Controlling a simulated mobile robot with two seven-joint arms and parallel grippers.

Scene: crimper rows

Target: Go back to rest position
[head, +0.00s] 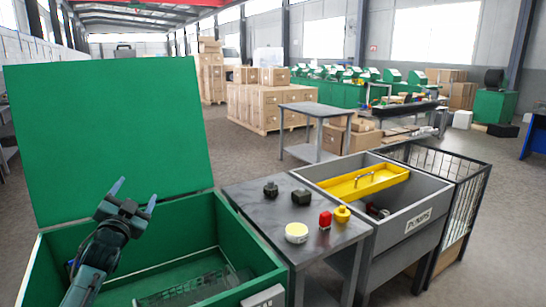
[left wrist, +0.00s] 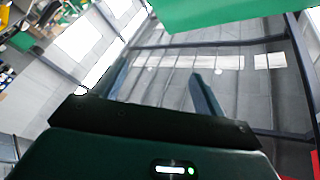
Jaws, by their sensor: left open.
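My left gripper (head: 135,193) is raised over the open green bin (head: 232,232) in the head view. Its two blue fingers are apart with nothing between them. In the left wrist view the fingers (left wrist: 160,85) also stand apart and empty, pointing towards the roof and windows. My right gripper shows in neither view.
The bin's green lid (head: 110,130) stands open behind my left gripper. A grey table (head: 262,218) to the right holds dark blocks, a red item (head: 325,220), a yellow item (head: 342,214) and a round yellow-white item (head: 296,233). Beyond is a grey "PUMPS" bin (head: 425,205) with a yellow tray (head: 365,183).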

